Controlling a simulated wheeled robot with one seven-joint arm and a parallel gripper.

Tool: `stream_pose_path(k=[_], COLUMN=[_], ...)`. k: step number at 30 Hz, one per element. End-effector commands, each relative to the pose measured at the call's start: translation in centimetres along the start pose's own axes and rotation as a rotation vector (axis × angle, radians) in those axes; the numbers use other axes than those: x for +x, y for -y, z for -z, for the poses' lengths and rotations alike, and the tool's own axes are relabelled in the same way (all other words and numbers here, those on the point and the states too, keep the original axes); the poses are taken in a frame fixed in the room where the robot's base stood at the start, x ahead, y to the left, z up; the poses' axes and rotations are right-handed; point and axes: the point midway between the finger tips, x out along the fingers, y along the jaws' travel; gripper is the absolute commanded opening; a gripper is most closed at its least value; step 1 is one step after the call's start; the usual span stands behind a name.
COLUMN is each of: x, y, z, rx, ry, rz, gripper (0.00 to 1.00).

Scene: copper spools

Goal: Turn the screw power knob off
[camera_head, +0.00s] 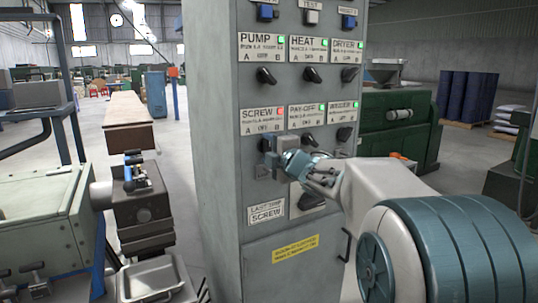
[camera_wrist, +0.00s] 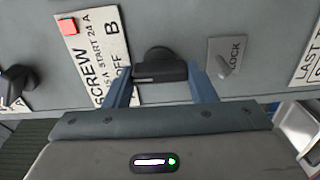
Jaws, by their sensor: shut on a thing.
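The screw power knob (camera_wrist: 158,66) is a black rotary knob on the grey panel, beside the SCREW label (camera_wrist: 95,55) in the wrist view. My gripper (camera_wrist: 162,90) is closed around it, one blue finger on each side. In the head view, my gripper (camera_head: 268,150) is at the panel just below the SCREW label (camera_head: 262,121) and hides most of the knob. The SCREW lamp (camera_wrist: 68,27) is red; it also shows red in the head view (camera_head: 280,113). The exact angle of the knob is hard to tell.
The grey cabinet (camera_head: 215,150) has several other black knobs, such as the pump knob (camera_head: 266,76); other lamps are green. A LOCK switch (camera_wrist: 228,62) sits close to my right finger in the wrist view. A machine (camera_head: 45,205) stands left of the cabinet.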

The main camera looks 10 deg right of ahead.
Motion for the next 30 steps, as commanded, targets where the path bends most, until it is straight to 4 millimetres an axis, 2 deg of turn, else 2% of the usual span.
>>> stream_pose_path(k=[13, 14, 15, 16, 25, 30], x=[0.0, 0.0, 0.0, 0.0, -0.2, -2.0], y=[0.1, 0.1, 0.1, 0.1, 0.0, -0.1], z=[0.0, 0.0, 0.0, 0.0, 0.0, 0.0], rx=[-0.01, -0.01, -0.01, -0.01, -0.01, -0.011], ry=[0.0, 0.0, 0.0, 0.0, 0.0, 0.002], rz=[0.001, 0.002, 0.001, 0.001, 0.001, 0.0], gripper=[0.28, 0.59, 0.7, 0.73, 0.73, 0.73])
